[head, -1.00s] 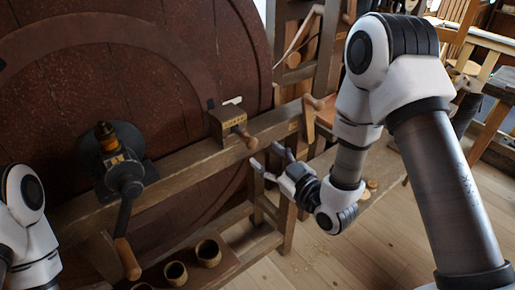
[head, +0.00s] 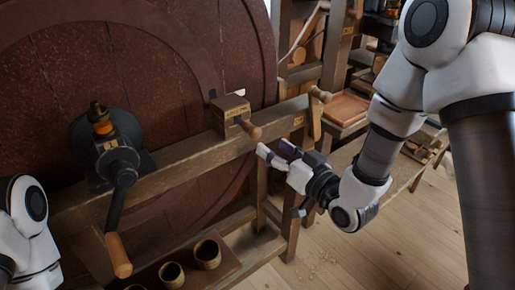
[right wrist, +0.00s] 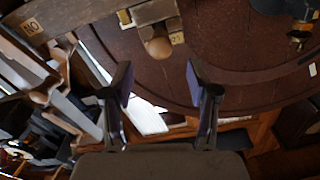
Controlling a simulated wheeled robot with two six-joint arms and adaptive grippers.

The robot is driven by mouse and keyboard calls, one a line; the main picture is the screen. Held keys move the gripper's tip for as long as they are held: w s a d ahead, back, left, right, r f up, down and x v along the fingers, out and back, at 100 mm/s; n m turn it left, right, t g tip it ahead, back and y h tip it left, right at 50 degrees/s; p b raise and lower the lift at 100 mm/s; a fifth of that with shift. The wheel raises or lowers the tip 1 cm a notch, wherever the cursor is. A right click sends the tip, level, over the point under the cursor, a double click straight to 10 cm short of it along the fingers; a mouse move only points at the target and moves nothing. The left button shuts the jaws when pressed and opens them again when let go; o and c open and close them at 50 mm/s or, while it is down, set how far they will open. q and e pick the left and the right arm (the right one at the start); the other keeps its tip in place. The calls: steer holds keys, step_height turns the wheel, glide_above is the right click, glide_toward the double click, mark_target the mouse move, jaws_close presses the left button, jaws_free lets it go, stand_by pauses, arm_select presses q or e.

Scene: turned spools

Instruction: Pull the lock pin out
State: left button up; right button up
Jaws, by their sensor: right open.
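The lock pin shows as a turned wooden knob (head: 250,130) sticking out of a small labelled wooden block (head: 230,110) on the long beam. My right gripper (head: 276,150) is open and empty, just below and right of the knob in the head view, apart from it. In the right wrist view the knob (right wrist: 159,46) lies beyond the fingertips, roughly centred between the two fingers (right wrist: 157,80). The block (right wrist: 150,12) shows at the top edge. The pin's shaft is hidden inside the block. My left arm shows at the left edge; its gripper is out of frame.
A dark crank with a wooden handle (head: 118,255) stands on the beam (head: 185,156) at the left. A large round reddish-brown wooden wheel (head: 150,65) fills the back. Several small cups (head: 207,254) stand on a low shelf.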

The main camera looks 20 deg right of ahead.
mark_target(258, 134)
steer(key=p+x, duration=0.2)
steer(key=x, duration=0.5)
steer(key=shift+w+r, duration=0.1)
steer(key=shift+w, duration=0.1)
